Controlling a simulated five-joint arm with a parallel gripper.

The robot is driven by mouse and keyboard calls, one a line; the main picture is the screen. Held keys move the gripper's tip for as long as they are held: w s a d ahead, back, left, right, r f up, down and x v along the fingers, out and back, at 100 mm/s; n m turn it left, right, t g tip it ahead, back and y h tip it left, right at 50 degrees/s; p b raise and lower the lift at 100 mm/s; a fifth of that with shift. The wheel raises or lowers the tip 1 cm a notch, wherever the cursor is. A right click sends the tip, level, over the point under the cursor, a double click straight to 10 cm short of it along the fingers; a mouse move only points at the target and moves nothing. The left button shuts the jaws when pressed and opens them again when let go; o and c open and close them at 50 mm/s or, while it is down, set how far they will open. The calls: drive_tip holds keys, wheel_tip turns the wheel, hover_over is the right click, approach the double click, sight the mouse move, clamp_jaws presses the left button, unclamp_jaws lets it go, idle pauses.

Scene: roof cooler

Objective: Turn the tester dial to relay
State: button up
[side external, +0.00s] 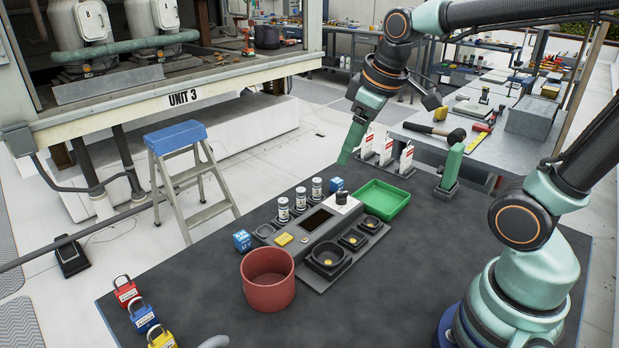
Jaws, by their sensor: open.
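The tester (310,225) is a grey box on the dark mat, with a dark screen and a yellow button. Its black dial (341,198) stands on a white plate at the box's far right end. The dial's markings and the setting it points at are too small to read. My gripper (358,138) hangs above and beyond the dial, apart from it. Its pale green finger points down and a dark jaw stands off to the right. It is open, with nothing seen between the jaws.
Small relay-like cylinders (300,198) line the tester's left side, and dark cups (328,258) its right. A green tray (382,205), red pot (268,279), blue cubes (242,240), white-red tags (386,151) and a green upright piece (451,167) surround it. Padlocks (143,314) lie front left.

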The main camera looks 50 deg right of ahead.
drive_tip(key=w+d+f+n+g, duration=0.2)
drive_tip(key=w+d+f+n, duration=0.1)
drive_tip(key=w+d+n, duration=0.25)
drive_tip(key=n+g, duration=0.2)
drive_tip(key=n, duration=0.1)
hover_over(342, 193)
wheel_tip(342, 193, down, 6)
wheel_tip(342, 193, down, 12)
drive_tip(key=shift+r, duration=0.2)
clamp_jaws()
